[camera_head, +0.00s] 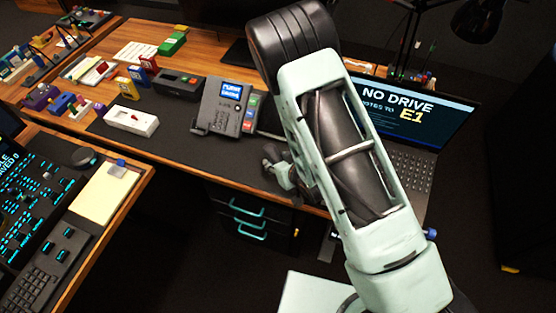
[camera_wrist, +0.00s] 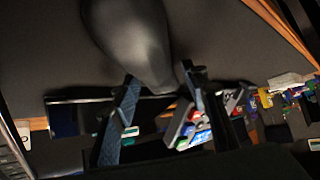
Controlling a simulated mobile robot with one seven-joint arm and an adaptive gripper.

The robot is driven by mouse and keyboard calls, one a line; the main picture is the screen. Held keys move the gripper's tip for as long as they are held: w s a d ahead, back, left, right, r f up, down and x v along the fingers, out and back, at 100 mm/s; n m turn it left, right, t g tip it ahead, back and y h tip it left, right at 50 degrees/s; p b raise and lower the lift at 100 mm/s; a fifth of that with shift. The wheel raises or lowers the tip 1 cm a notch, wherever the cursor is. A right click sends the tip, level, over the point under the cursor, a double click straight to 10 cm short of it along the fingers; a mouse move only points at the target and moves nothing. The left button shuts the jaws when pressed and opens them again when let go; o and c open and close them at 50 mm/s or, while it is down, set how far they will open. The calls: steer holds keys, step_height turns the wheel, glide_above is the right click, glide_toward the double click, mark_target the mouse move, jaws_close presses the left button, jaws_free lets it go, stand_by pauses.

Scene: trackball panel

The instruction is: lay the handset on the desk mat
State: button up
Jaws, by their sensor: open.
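The dark desk mat (camera_head: 175,147) lies on the wooden desk, with its front part bare. My gripper (camera_head: 274,165) is low near the mat's front right part, beside my arm, which hides what is behind it. In the wrist view my gripper (camera_wrist: 160,76) is open, one finger on each side. A large dark grey rounded body, apparently the handset (camera_wrist: 128,38), shows close up, its narrow end between or just beyond the fingertips. I cannot tell whether it touches the fingers or the mat. The head view does not show it clearly.
A desk phone (camera_head: 227,108) with a blue screen stands on the mat, left of my gripper. A white box (camera_head: 131,120) and a dark device (camera_head: 178,84) are further left. A laptop (camera_head: 415,120) stands right, partly behind my arm. Drawers (camera_head: 248,218) are below the desk edge.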

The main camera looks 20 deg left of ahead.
steer(key=shift+r, duration=0.25)
steer(key=v, duration=0.9)
steer(key=shift+s+d+r, duration=0.1)
steer(key=shift+s+r, duration=0.05)
steer(key=p, duration=0.2)
steer(key=r+p, duration=0.1)
steer(key=shift+s+d+p, duration=0.3)
steer(key=shift+s+p, duration=0.05)
steer(key=shift+s+d+r+p, duration=0.3)
steer(key=shift+s+p, duration=0.05)
steer(key=shift+p, duration=0.6)
steer(key=shift+f, duration=0.1)
